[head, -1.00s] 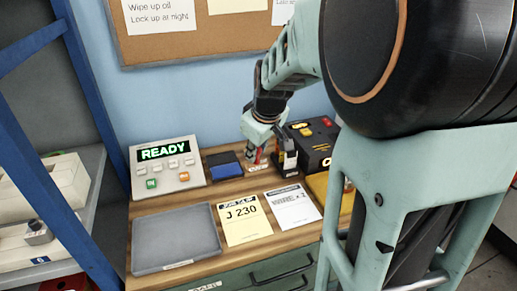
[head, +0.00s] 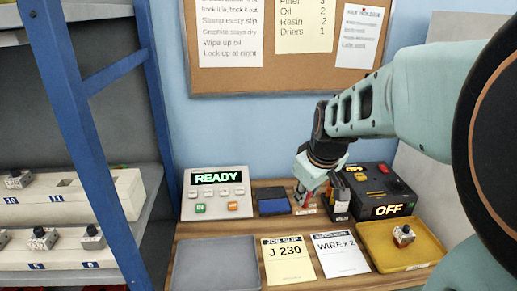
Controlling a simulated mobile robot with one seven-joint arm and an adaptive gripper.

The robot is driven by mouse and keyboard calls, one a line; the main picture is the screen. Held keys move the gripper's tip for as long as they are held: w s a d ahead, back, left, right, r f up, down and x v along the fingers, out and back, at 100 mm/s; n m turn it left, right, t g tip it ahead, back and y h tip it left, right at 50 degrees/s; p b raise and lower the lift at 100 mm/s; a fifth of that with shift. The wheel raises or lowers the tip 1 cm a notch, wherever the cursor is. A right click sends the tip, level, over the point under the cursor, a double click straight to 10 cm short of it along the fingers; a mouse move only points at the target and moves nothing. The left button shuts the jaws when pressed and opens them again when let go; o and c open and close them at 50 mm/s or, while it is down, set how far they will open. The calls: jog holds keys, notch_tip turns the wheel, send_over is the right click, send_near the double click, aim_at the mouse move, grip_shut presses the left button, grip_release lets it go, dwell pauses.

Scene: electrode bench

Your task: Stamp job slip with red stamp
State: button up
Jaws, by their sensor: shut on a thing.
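The job slip (head: 288,262), a pale yellow card reading "J 230", lies flat at the front middle of the bench. The red stamp (head: 307,199) is at the back, to the right of a blue ink pad (head: 273,205). My gripper (head: 308,193) points down over the red stamp and is shut on it, hiding its upper part. The stamp is at or just above its labelled place; I cannot tell if it touches. A black stamp-like item (head: 339,197) stands close to its right.
A white "WIRE x 2" card (head: 340,254) lies right of the slip. A grey tray (head: 216,264) is on the left, a yellow tray (head: 380,258) with a small part on the right. A READY panel (head: 216,195) and black OFF box (head: 388,190) stand behind.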

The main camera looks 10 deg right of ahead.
jog(key=shift+c, duration=0.7)
jog(key=shift+w, duration=0.4)
jog(key=w+a+f+p, duration=0.1)
jog(key=w+a+f, duration=0.1)
jog(key=w, duration=0.6)
jog(key=w+a+f+p, duration=0.1)
jog(key=w+a+f, duration=0.2)
jog(key=w, duration=0.4)
jog(key=shift+w+d+f+b, duration=0.1)
jog(key=shift+f+b, duration=0.8)
jog(key=shift+f, duration=0.5)
jog(key=shift+w+d+f+b, duration=0.1)
jog(key=shift+f+b, duration=0.75)
jog(key=shift+f, duration=0.55)
jog(key=shift+f+b, duration=0.4)
jog(key=shift+f, duration=0.15)
jog(key=shift+s+f, duration=0.15)
jog(key=shift+s, duration=0.05)
notch_tip(320, 180, up, 7)
jog(key=p, duration=0.4)
jog(key=shift+w, duration=0.15)
